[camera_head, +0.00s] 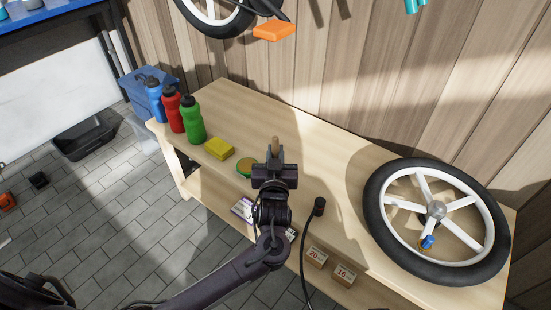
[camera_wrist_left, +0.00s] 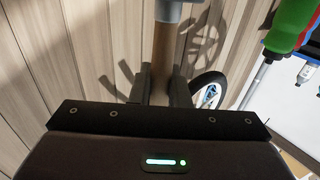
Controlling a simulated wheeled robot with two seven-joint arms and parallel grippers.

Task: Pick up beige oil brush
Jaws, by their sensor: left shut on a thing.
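My left gripper (camera_head: 274,158) is over the middle of the workbench (camera_head: 262,110) in the head view. It is shut on the beige oil brush (camera_head: 275,143), of which only a short light-brown end shows above the fingers. In the left wrist view, the brush's brown handle (camera_wrist_left: 164,48) stands between the two dark fingers (camera_wrist_left: 160,85), with a grey part at the top edge. The rest of the brush is hidden by the gripper. My right gripper is not in view.
Blue (camera_head: 154,100), red (camera_head: 173,110) and green (camera_head: 193,120) bottles stand at the bench's left end. A yellow sponge (camera_head: 219,148) and a round green-rimmed item (camera_head: 246,166) lie left of the gripper. A large wheel (camera_head: 376,205) lies at right. Small boxes (camera_head: 316,256) sit on the lower shelf.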

